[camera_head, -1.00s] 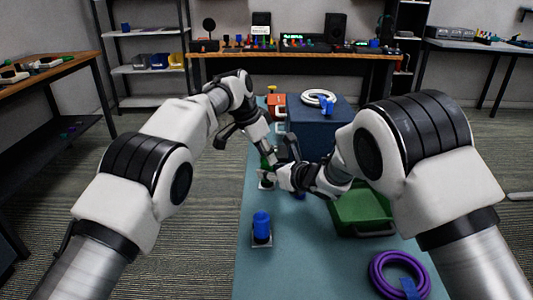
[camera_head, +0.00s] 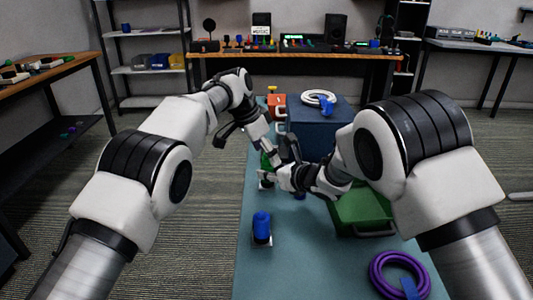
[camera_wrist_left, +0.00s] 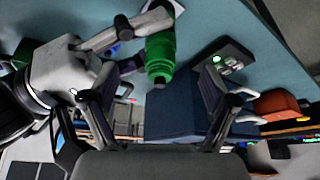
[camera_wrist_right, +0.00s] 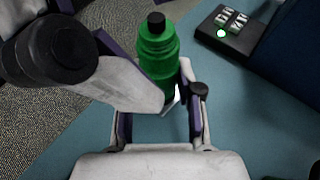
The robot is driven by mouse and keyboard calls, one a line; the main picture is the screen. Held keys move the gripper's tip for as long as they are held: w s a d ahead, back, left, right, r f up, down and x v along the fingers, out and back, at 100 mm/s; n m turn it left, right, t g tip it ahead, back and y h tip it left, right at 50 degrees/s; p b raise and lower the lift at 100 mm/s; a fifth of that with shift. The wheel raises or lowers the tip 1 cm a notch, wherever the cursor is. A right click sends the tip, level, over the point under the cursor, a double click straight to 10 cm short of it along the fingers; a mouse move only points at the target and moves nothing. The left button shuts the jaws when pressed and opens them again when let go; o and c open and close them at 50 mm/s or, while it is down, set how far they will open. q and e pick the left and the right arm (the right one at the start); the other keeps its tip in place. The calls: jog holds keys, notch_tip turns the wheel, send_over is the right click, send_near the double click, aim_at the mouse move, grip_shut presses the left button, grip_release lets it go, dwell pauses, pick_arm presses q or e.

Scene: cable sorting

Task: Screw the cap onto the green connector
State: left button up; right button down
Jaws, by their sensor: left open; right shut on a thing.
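The green connector (camera_head: 266,163) stands upright on a white base (camera_head: 265,183) on the blue-green table. The right wrist view shows its green body (camera_wrist_right: 159,50) with a black cap-like piece (camera_wrist_right: 156,21) on top; I cannot tell how tightly it sits. My right gripper (camera_head: 281,176) is shut on the green connector's body from the side. My left gripper (camera_wrist_left: 158,92) is open and empty, with its fingers spread above and around the line of the connector's top, apart from it. In the head view the arms partly hide the connector.
A blue connector (camera_head: 262,226) stands on its own base in front. A green case (camera_head: 362,211), a purple cable coil (camera_head: 382,273) and a dark blue box (camera_head: 318,128) with a white coil (camera_head: 318,97) are on the right. A black panel (camera_wrist_right: 229,34) lies near the connector.

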jog(key=c, duration=0.7)
grip_release()
pick_arm(q)
jog(key=v, duration=1.1)
jog(key=shift+r, duration=0.25)
jog(key=shift+a, duration=0.1)
pick_arm(e)
jog(key=v, duration=1.2)
